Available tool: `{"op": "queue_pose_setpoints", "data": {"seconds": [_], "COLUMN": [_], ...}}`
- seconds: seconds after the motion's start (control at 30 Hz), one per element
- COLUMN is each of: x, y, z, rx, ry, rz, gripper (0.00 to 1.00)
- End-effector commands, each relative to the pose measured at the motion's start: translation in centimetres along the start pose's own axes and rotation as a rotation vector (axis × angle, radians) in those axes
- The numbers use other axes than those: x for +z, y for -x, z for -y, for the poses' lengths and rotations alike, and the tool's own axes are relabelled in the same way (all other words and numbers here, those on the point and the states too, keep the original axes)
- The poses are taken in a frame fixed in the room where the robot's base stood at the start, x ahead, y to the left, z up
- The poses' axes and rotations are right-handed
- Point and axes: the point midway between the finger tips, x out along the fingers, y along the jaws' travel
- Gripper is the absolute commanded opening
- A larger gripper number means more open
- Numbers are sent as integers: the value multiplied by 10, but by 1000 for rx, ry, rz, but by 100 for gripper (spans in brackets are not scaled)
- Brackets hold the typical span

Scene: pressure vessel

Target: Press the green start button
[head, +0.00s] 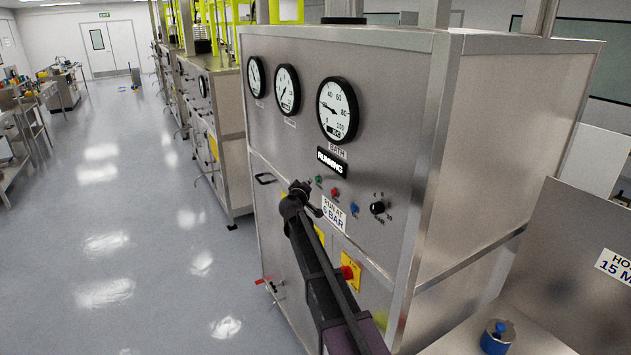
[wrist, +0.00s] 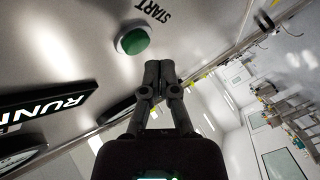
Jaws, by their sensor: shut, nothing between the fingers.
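The green start button (head: 319,180) is a small round button on the front panel of the steel cabinet, left of a red and a blue button. In the wrist view the green button (wrist: 131,40) sits in a pale ring beside the word START, upper left of my fingertips. My gripper (head: 313,207) is in front of the panel, just below the green button in the head view. In the wrist view my gripper (wrist: 159,70) has its fingers together and empty. The fingertips look apart from the button; the exact gap to the panel cannot be told.
A display reading RUNNING (head: 331,162) is above the buttons, under the gauges (head: 337,110). A red button (head: 335,193), blue button (head: 355,209) and black knob (head: 377,208) are to the right. A red knob on yellow (head: 348,272) is lower. Floor (head: 150,230) at left is clear.

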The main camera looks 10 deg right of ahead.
Motion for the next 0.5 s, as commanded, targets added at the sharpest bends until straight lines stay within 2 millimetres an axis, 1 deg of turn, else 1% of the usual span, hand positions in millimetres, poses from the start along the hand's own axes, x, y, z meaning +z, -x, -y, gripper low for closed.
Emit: {"op": "queue_pose_setpoints", "data": {"seconds": [0.5], "x": [-19], "y": [26], "z": [19], "rx": [0], "ry": [1], "rz": [-1], "gripper": [0]}}
